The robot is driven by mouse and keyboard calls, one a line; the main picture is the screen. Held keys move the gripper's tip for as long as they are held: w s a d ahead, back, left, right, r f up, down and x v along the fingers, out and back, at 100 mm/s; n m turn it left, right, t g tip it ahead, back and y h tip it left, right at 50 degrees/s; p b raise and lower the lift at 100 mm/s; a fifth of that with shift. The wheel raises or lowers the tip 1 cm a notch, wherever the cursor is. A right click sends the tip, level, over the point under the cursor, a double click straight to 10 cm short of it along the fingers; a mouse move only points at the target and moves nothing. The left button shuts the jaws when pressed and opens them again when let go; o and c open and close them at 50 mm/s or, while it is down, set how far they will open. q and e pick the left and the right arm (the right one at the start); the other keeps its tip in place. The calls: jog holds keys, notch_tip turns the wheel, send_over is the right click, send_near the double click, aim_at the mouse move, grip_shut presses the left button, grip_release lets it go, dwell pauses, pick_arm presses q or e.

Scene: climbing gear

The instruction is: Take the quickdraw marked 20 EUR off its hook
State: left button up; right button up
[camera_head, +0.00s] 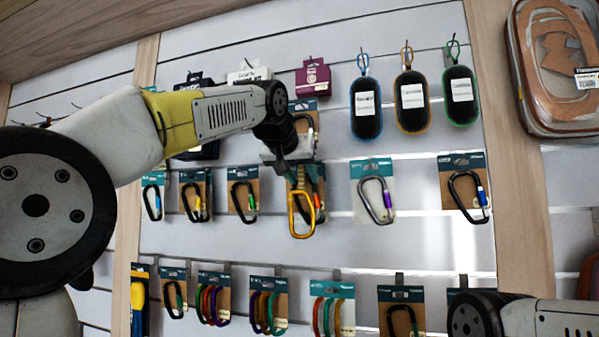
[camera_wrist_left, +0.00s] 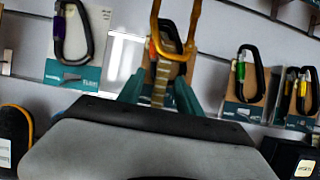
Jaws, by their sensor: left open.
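An orange carabiner (camera_head: 301,213) hangs at the middle of the wall, just below my left gripper (camera_head: 293,168). In the left wrist view, the orange carabiner (camera_wrist_left: 176,35) joins a tan webbing strap (camera_wrist_left: 160,82), so it looks like a quickdraw. No 20 EUR mark is legible on it. My left gripper (camera_wrist_left: 159,95) is open, its teal fingers on either side of the strap; I cannot tell if they touch it. The hook and the quickdraw's upper end are hidden by my gripper. My right gripper is out of view.
A carded carabiner (camera_head: 374,190) with a purple gate hangs to the right, and a black one with a green gate (camera_head: 243,192) to the left. Zipped cases (camera_head: 407,103) hang above right.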

aim_at(301, 175)
pick_arm(q)
grip_shut()
jog(key=shift+r, duration=0.3)
jog(key=shift+s+a, duration=0.1)
jog(key=shift+s, duration=0.15)
dwell(0.4)
jog(key=shift+s+a+r, duration=0.15)
jog(key=shift+s+r, duration=0.05)
jog(key=shift+s, duration=0.4)
jog(key=shift+s+a+r, duration=0.1)
jog(key=shift+s+a, duration=0.1)
jog(key=shift+s, duration=0.25)
jog(key=shift+s+a, duration=0.15)
jog(key=shift+s, duration=0.3)
